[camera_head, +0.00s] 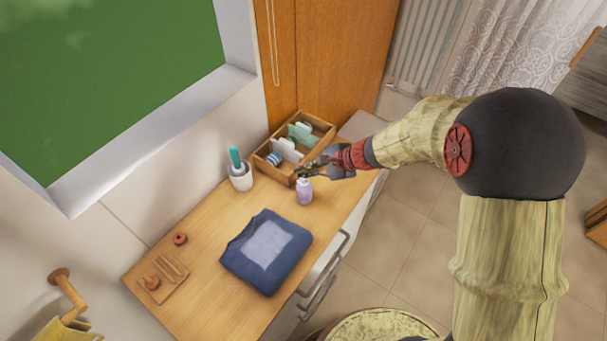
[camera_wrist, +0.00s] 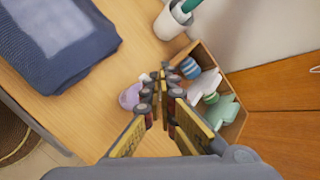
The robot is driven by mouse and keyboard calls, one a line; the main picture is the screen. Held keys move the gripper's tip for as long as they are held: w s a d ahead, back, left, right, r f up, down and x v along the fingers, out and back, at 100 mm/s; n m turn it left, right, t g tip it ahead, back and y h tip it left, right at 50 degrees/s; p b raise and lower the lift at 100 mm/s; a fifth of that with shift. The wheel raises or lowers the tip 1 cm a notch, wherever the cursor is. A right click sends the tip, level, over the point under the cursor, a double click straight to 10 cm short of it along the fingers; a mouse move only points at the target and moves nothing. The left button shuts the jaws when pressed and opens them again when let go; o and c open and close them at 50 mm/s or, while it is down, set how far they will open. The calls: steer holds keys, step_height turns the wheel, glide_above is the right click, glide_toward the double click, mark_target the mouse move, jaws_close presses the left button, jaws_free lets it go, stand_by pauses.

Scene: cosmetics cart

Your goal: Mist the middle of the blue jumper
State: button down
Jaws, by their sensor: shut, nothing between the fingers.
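The blue jumper (camera_head: 245,271) lies folded on the wooden top, with a pale grey-lilac rectangle (camera_head: 266,245) in its middle. It also shows at the upper left of the wrist view (camera_wrist: 85,62). A small lilac bottle (camera_head: 304,192) stands behind and right of the jumper, with a pale top. In the wrist view the bottle (camera_wrist: 129,97) is just left of my fingers and partly hidden by them. My gripper (camera_head: 301,172) is shut and empty, its fingertips right by the bottle's top; whether they touch it I cannot tell. The fingers also show in the wrist view (camera_wrist: 159,82).
A divided wooden box (camera_head: 318,145) with several cosmetics stands behind my gripper. A white cup (camera_head: 240,179) with a teal-handled item stands left of it. A small wooden board (camera_head: 163,280) and a brown ring (camera_head: 180,239) lie at the left. The wooden top between cup and jumper is clear.

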steer(key=shift+f, duration=0.15)
steer(key=shift+f+b, duration=0.3)
steer(key=shift+b, duration=0.25)
stand_by(0.6)
steer(key=shift+r, duration=0.5)
step_height(320, 180, up, 6)
steer(key=p, duration=0.4)
stand_by(0.3)
stand_by(0.8)
